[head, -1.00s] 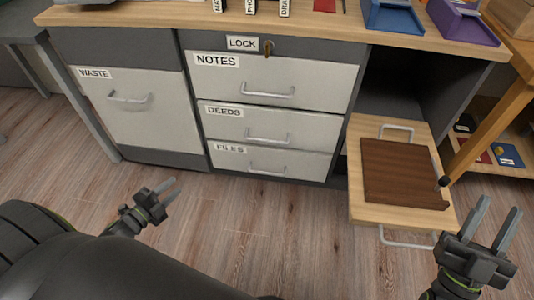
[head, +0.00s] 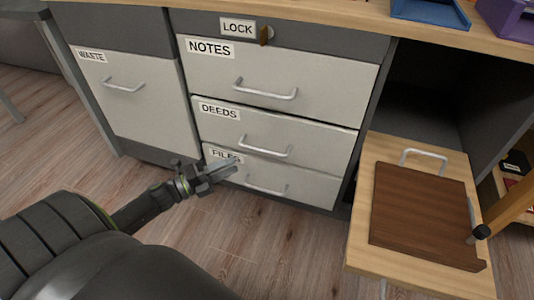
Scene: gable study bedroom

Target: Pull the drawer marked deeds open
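The deeds drawer (head: 290,135) is the pale middle drawer of the stack, with a white DEEDS label (head: 219,111) and a grey bar handle (head: 264,148). Its front looks flush with the cabinet, shut. My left gripper (head: 237,164) is in front of the files drawer, below and left of the deeds handle. Its fingers point right, look slightly apart and hold nothing. It covers part of the FILES label. I cannot tell its distance from the drawer fronts. My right gripper is out of view.
The notes drawer (head: 330,75) is above and the files drawer (head: 310,185) below, both shut. A key (head: 266,35) sits by the LOCK label. The waste front (head: 150,105) is left.

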